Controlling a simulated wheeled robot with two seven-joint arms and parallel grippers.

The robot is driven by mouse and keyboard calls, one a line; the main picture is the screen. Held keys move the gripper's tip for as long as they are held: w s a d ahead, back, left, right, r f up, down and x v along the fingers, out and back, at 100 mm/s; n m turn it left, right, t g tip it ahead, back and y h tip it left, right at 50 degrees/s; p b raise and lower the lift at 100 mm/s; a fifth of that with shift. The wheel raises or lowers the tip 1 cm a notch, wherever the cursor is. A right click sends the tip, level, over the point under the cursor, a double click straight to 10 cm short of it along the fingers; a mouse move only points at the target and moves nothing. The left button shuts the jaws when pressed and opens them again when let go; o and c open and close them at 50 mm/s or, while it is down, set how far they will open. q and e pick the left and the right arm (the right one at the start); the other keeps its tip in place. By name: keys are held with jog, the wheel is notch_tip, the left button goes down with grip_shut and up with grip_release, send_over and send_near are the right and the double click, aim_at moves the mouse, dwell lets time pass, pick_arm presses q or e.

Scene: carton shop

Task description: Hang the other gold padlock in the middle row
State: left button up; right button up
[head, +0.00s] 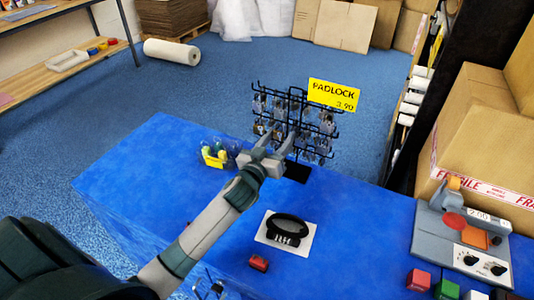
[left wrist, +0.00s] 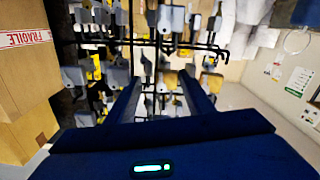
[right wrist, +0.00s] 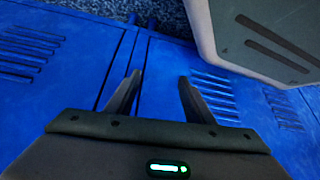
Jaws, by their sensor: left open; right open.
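The black wire rack (head: 297,172) stands on the blue table under a yellow PADLOCK sign (head: 347,94). Several padlocks hang on it in rows, mostly grey; they also show close up in the left wrist view (left wrist: 172,20). A tan-gold body (left wrist: 170,79) shows there near the fingers, but I cannot tell which row it hangs in. My left gripper (head: 276,140) is open right in front of the rack, with its fingers (left wrist: 163,90) apart and nothing clearly between them. My right gripper (right wrist: 160,82) is open and empty over a blue ridged surface.
A black oval object on a white card (head: 287,229) and a red block (head: 258,263) lie nearer me. A grey device (head: 462,235) and cartons (head: 480,125) are at the right. The table's left part is clear.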

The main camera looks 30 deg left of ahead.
pick_arm(q)
jog(key=shift+s, duration=0.65)
jog(key=s+b, duration=0.2)
jog(key=s, duration=1.3)
jog(key=shift+s+d, duration=0.4)
jog(key=shift+d, duration=0.05)
pick_arm(e)
jog(key=shift+s+d+f+g+h, duration=0.15)
jog(key=shift+s+d+f+g, duration=0.25)
jog(key=shift+s+d, duration=0.15)
jog(key=shift+s+d+f+g+h, duration=0.15)
jog(key=shift+s+d+f+g, duration=0.25)
jog(key=shift+d, duration=0.25)
jog(key=shift+a, duration=0.1)
jog(key=shift+a+r, duration=0.1)
jog(key=shift+a, duration=0.35)
pick_arm(q)
jog(key=shift+s, duration=0.1)
